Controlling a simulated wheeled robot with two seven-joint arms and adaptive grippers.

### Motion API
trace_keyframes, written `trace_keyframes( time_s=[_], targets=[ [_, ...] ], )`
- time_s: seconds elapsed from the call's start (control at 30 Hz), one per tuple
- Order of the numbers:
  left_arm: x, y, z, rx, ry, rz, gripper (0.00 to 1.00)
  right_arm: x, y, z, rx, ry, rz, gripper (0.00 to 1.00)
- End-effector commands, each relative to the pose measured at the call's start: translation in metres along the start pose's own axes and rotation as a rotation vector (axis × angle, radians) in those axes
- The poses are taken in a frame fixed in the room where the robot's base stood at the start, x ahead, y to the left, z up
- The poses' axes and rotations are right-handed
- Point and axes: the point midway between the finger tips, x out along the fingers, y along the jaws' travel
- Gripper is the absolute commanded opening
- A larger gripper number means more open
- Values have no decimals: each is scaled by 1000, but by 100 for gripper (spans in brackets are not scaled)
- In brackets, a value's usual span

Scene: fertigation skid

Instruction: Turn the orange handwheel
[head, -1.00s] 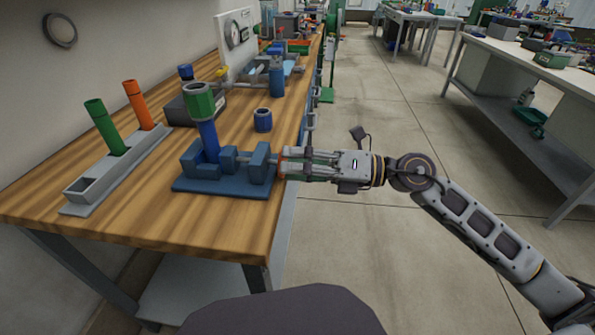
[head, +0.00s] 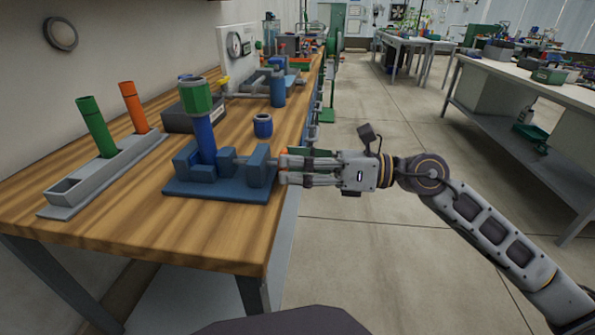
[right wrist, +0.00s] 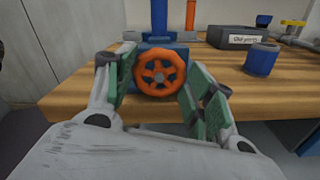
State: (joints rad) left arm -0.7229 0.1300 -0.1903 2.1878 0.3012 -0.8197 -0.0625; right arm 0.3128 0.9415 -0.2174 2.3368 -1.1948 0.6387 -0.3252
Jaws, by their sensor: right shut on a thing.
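The orange handwheel (right wrist: 160,74) faces the right wrist camera, a spoked ring on the side of the blue vise-like fixture (head: 222,188). In the head view, the fingers of my right gripper (head: 284,166) hide nearly all of the wheel. My right gripper is shut on the wheel, with a green-padded finger at each side of its rim in the right wrist view. The fixture stands near the bench's right edge and holds an upright blue tube with a green collar (head: 195,97). My left gripper is not in view.
A grey rack (head: 100,178) with green and orange tubes stands left on the wooden bench (head: 150,232). A blue cup (head: 263,126) and a dark labelled box (right wrist: 240,38) stand behind the fixture. Open floor (head: 345,270) lies right of the bench.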

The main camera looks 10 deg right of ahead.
Motion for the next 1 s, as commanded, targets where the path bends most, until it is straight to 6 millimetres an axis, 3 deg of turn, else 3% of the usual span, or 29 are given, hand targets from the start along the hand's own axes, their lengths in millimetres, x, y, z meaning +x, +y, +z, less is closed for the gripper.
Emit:
trace_keyframes(
  time_s=[0.53,0.57,0.7,1.0],
  targets=[
    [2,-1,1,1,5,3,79,0,0,-3,-23,6,0,30],
    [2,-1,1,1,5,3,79,0,0,-3,-22,6,0,58],
    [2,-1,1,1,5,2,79,0,0,-3,-21,6,0,75],
    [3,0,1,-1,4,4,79,0,0,-2,-21,5,1,75]
  ],
)
